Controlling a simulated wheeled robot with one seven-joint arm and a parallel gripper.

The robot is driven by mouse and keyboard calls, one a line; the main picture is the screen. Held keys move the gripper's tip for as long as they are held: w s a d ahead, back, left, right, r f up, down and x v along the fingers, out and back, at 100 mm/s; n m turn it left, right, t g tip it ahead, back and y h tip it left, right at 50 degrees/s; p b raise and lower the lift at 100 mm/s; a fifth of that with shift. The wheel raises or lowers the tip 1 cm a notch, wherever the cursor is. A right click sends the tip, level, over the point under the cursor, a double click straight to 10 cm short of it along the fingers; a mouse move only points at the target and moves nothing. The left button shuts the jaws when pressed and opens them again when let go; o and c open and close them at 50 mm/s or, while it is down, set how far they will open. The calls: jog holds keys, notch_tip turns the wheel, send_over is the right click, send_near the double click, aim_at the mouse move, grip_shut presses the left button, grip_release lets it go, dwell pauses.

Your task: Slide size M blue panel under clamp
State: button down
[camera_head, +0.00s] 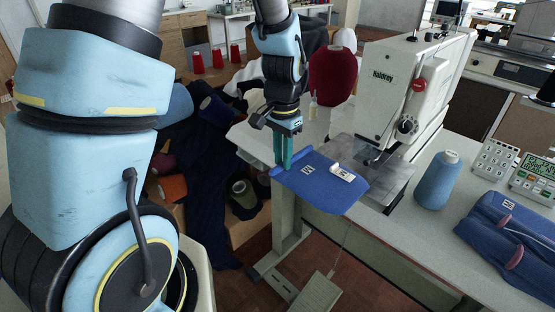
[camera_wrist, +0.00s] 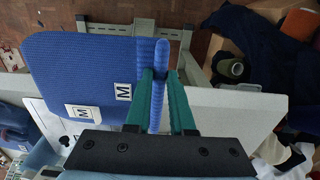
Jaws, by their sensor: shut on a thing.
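The blue panel (camera_head: 325,190) carries a square M label and a white tag, and lies flat, jutting past the near-left edge of the sewing table. My gripper (camera_head: 284,165) points down and is shut on the panel's left edge. In the wrist view, the green fingers of my gripper (camera_wrist: 160,95) pinch a ribbed strip at the edge of the blue panel (camera_wrist: 80,75). The clamp area (camera_head: 372,158) under the buttonhole machine's head (camera_head: 405,90) is behind the panel to the right. Whether the panel touches the clamp cannot be told.
A blue thread cone (camera_head: 437,180) stands on the table right of the machine. Folded blue garments (camera_head: 512,240), a calculator (camera_head: 495,158) and a control box (camera_head: 537,177) are further right. A red thread cone (camera_head: 333,75) is behind. Dark cloth (camera_head: 200,200) and spools fill the left.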

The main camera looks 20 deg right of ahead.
aim_at(309, 146)
jog(key=shift+w+d+f+p, duration=0.1)
jog(key=shift+w+d+p, duration=0.1)
jog(key=shift+w+d, duration=0.95)
jog(key=shift+w+d+r+p, duration=0.15)
jog(key=shift+w+d, duration=0.35)
jog(key=shift+d, duration=1.3)
jog(key=shift+w+d+f+p, duration=0.2)
jog(key=shift+w+d, duration=0.6)
jog(key=shift+d, duration=0.7)
jog(key=c, duration=0.7)
grip_release()
notch_tip(309, 146, up, 11)
jog(key=b, duration=0.2)
jog(key=shift+f, duration=0.15)
